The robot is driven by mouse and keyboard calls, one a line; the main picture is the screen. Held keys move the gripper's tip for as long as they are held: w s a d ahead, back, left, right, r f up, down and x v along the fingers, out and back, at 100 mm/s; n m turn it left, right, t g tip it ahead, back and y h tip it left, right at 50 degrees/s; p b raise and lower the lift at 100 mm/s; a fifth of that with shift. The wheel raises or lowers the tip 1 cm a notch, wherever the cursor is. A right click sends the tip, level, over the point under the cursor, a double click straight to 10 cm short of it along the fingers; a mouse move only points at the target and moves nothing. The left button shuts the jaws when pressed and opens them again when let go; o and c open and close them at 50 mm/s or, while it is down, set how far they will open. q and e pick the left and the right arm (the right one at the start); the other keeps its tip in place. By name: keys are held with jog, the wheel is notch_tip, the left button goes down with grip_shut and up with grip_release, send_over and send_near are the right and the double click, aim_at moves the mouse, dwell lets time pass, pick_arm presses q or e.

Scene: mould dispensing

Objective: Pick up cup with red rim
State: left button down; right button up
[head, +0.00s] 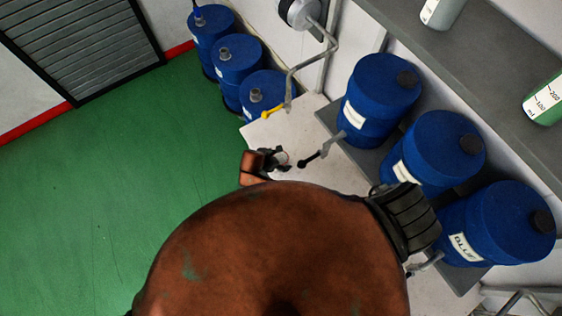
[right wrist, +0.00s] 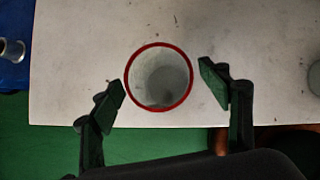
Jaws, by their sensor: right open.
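The cup with the red rim (right wrist: 159,46) stands upright on the pale table in the right wrist view, seen from above, and looks empty. My right gripper (right wrist: 162,82) is open, with one finger at the cup's left and one at its right. Gaps show between both fingers and the cup. In the head view the right gripper (head: 270,160) is small, at the table's left edge, with the cup (head: 283,158) beside it, partly hidden. My left gripper is not in view.
The pale table (head: 300,128) ends over a green floor (head: 90,190). Large blue drums (head: 382,98) with taps stand on a grey shelf at the right. Smaller blue drums (head: 238,62) stand behind the table. A grey round object (right wrist: 314,78) sits at the right wrist view's right edge.

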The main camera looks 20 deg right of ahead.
jog(key=shift+x, duration=0.75)
jog(key=shift+s, duration=0.1)
jog(key=shift+c, duration=0.5)
jog(key=c, duration=1)
jog(key=shift+r, duration=0.1)
jog(key=shift+c, duration=0.2)
